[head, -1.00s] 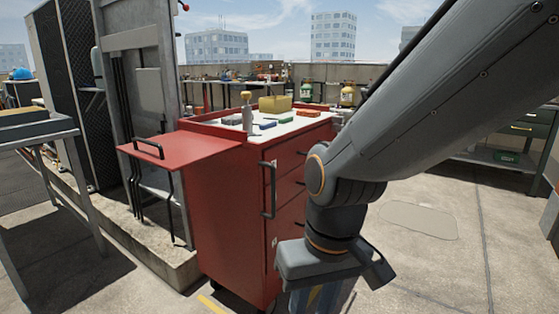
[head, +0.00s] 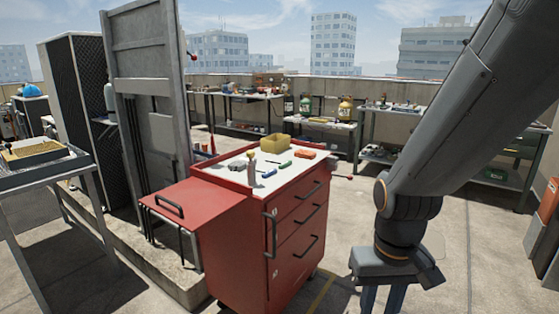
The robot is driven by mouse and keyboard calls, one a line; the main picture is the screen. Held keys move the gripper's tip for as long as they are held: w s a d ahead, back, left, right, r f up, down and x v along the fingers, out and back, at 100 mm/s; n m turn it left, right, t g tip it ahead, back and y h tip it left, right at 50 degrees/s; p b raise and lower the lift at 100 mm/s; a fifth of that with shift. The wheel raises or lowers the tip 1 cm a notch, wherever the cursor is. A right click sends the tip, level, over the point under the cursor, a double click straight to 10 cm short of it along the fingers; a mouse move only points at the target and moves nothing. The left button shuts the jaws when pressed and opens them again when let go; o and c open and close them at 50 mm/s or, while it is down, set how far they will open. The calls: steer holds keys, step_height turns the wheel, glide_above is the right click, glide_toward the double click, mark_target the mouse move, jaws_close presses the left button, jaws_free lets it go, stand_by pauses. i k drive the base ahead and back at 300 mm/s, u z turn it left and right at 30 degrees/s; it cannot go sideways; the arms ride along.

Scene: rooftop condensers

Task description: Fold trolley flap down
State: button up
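The red trolley (head: 240,255) stands in the middle of the head view, with drawers on its front and a black vertical handle at the near corner. Its red flap (head: 205,208) sticks out level from the left side, with a black bar handle (head: 169,207) on top near its outer edge. Dark supports show under the flap. My gripper (head: 383,300) points down to the right of the trolley, apart from it and far from the flap. Its two fingers are spaced apart with nothing seen between them; their tips are cut off by the lower picture edge.
A yellow box (head: 275,143), a bottle (head: 251,170) and several small tools lie on the trolley top. A tall grey cabinet (head: 150,100) on a concrete kerb stands behind the flap. A metal table (head: 40,180) is at the left.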

mark_target(192, 204)
steer(key=z, duration=0.05)
steer(key=k, duration=0.6)
steer(key=u, duration=0.7)
steer(key=i, duration=0.95)
steer(key=z, duration=0.45)
